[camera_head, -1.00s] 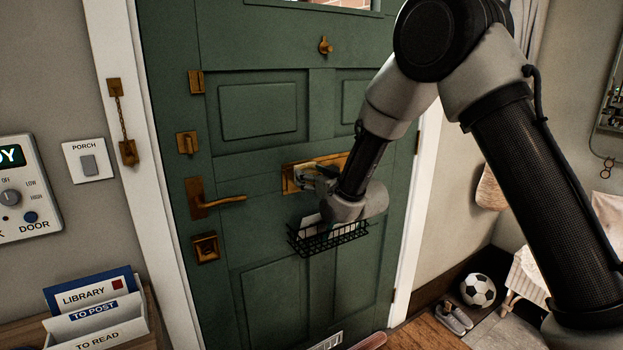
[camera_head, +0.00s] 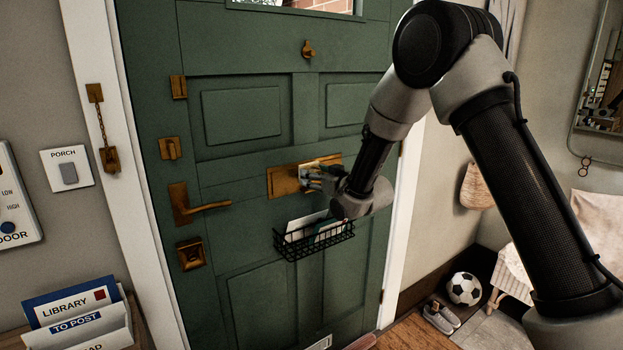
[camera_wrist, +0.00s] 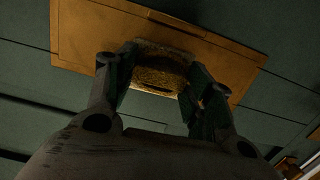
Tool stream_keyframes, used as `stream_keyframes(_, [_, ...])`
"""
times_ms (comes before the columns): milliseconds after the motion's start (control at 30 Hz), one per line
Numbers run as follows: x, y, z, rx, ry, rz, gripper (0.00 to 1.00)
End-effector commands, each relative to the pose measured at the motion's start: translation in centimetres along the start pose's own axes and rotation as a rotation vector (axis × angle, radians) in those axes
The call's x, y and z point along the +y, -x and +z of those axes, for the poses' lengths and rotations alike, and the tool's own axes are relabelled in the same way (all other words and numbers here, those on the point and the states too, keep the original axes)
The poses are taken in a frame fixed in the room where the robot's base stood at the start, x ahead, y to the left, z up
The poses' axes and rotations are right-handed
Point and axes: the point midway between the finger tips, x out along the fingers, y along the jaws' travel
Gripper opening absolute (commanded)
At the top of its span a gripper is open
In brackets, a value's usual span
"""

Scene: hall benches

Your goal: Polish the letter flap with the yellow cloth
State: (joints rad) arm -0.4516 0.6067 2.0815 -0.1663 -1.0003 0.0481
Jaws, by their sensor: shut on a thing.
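The letter flap is a brass plate (camera_head: 284,182) across the middle of the green door; it also fills the upper part of the wrist view (camera_wrist: 85,35). My gripper (camera_head: 312,178) is at the plate, around its middle. In the wrist view my gripper (camera_wrist: 158,85) has its two fingers on either side of a dull yellow-brown pad, the cloth (camera_wrist: 160,68), and is shut on it. The cloth lies over the plate's face and looks to be against it, though the exact contact is hard to tell.
A black wire basket (camera_head: 300,242) with letters hangs just below my gripper. A brass door handle (camera_head: 200,206) sticks out to the left. A letter rack (camera_head: 80,318) stands at lower left. A football (camera_head: 464,288) and shoes (camera_head: 441,317) lie at lower right.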

Motion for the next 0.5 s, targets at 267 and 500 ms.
stream_keyframes(267, [2.0,0.1,0.0,0.001,-0.001,0.003,0.32])
stream_keyframes(500, [3.5,0.2,0.1,0.001,0.0,0.001,0.32])
